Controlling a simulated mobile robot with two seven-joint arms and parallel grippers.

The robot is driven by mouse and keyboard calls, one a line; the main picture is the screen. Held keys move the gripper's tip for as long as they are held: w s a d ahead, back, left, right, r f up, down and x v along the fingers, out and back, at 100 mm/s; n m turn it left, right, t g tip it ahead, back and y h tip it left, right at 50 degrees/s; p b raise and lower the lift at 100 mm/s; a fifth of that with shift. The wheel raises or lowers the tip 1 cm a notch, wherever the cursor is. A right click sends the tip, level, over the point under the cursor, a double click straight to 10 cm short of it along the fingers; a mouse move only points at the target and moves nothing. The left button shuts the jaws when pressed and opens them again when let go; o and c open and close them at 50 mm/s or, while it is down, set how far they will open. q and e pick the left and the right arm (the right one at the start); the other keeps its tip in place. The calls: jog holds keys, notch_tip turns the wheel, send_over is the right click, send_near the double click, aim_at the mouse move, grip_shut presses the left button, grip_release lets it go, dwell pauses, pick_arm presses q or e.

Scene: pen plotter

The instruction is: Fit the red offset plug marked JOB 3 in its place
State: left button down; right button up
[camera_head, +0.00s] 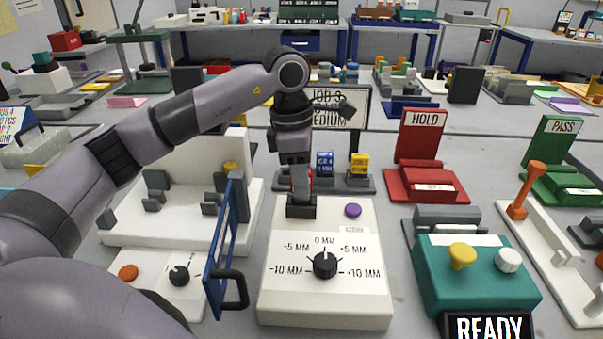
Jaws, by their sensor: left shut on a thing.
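My left gripper (301,182) points down over the back left of the white offset box (325,300). It is shut on the red plug (310,181), of which only a thin red strip shows beside the fingers. The plug is right above or in the black socket (301,208) on that box; I cannot tell how deep it sits. Its JOB 3 marking is hidden. A blue plug (324,160) and a yellow plug (359,162) stand in the grey rack (358,184) behind. My right gripper is not in view.
The box carries a black dial (325,264) and a purple button (352,210). A blue-framed panel with a black handle (232,288) stands close on the left. A JOB 3 sign (345,100) stands behind my gripper. The red HOLD stand (423,140) and teal box (470,275) are right.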

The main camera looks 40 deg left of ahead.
pick_arm(q)
jog(key=shift+f+b, duration=0.35)
jog(key=shift+f, duration=0.25)
jog(key=shift+f+b, duration=0.35)
jog(key=shift+f, duration=0.2)
jog(key=c, duration=0.8)
grip_release()
jog(key=r, duration=0.6)
jog(key=shift+s+a+r+p, duration=0.15)
jog(key=shift+a+p, duration=0.15)
jog(key=shift+r, duration=0.4)
